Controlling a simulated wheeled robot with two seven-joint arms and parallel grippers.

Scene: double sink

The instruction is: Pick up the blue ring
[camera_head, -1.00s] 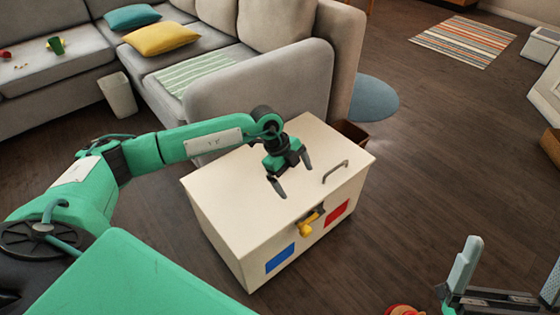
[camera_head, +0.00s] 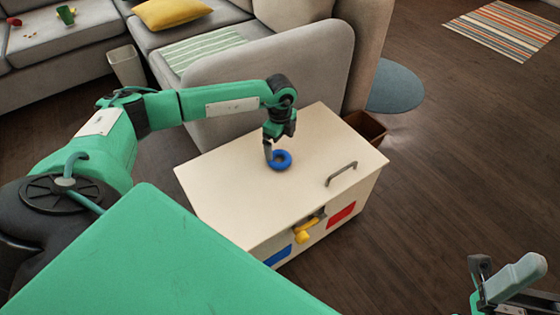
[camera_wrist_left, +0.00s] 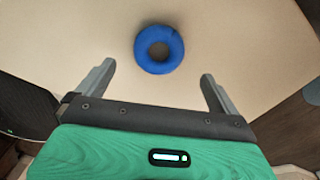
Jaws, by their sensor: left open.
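The blue ring (camera_head: 281,160) lies flat on the cream lid of the chest. My left gripper (camera_head: 271,151) is over the lid, close to the ring, and partly overlaps it in the head view. In the left wrist view the ring (camera_wrist_left: 159,66) shows whole, centred between the lines of the two fingers and just beyond their tips. The left gripper is open with nothing between its fingers. My right gripper (camera_head: 500,280) shows only in part at the lower right, and its opening is unclear.
The chest (camera_head: 235,180) has a grey handle (camera_head: 341,173), a yellow latch (camera_head: 306,232), and blue and red patches on its front. A grey sofa (camera_head: 270,70) stands behind it. A brown box (camera_head: 368,127) is at its far right corner.

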